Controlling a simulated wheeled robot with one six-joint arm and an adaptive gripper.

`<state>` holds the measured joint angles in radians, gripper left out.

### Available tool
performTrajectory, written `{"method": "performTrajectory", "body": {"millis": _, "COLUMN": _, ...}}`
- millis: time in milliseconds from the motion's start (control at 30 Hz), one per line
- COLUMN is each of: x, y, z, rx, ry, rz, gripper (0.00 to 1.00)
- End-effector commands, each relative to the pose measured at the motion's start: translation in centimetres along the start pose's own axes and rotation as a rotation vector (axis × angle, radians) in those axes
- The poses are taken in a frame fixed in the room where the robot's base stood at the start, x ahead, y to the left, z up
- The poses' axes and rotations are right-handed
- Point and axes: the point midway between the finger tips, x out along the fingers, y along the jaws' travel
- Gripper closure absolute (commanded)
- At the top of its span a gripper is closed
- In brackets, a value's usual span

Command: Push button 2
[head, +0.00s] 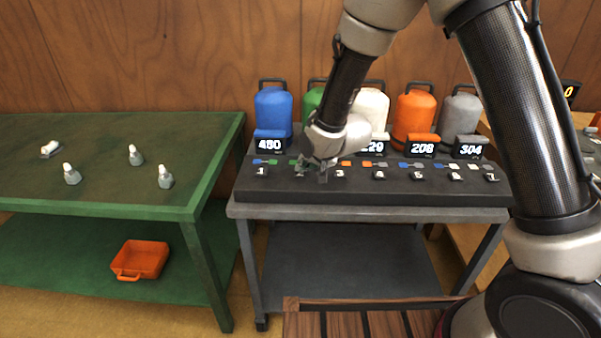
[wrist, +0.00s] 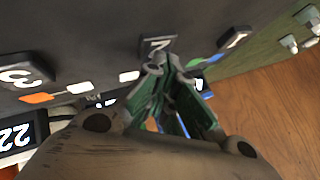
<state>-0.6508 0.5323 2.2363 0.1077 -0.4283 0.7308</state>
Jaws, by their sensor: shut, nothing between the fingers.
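Button 2 (wrist: 155,44) is a dark block with a white numeral on the black panel (head: 370,194). In the wrist view it appears upside down, just beyond my fingertips. My gripper (wrist: 160,62) is shut and empty, with its tips overlapping the near edge of button 2. I cannot tell whether they touch it. In the head view my gripper (head: 312,174) points down at the panel between button 1 (head: 261,172) and button 3 (head: 340,174). It mostly hides button 2 there.
Blue (head: 272,108), green, white, orange (head: 414,112) and grey canisters stand behind the panel with number displays. Buttons 4 to 7 continue rightward along the panel. A green table (head: 100,190) at left holds several small grey pieces, with an orange tray (head: 140,260) on its lower shelf.

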Motion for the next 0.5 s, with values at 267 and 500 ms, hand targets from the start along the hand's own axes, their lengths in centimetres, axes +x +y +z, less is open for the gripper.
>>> {"method": "performTrajectory", "body": {"millis": 267, "x": -0.5, "y": -0.4, "z": -0.3, "rx": 0.000, "ry": 0.001, "rz": -0.001, "gripper": 1.00}}
{"method": "performTrajectory", "body": {"millis": 500, "x": -1.2, "y": -0.8, "z": -0.8, "rx": -0.001, "ry": 0.000, "rz": 0.000, "gripper": 1.00}}
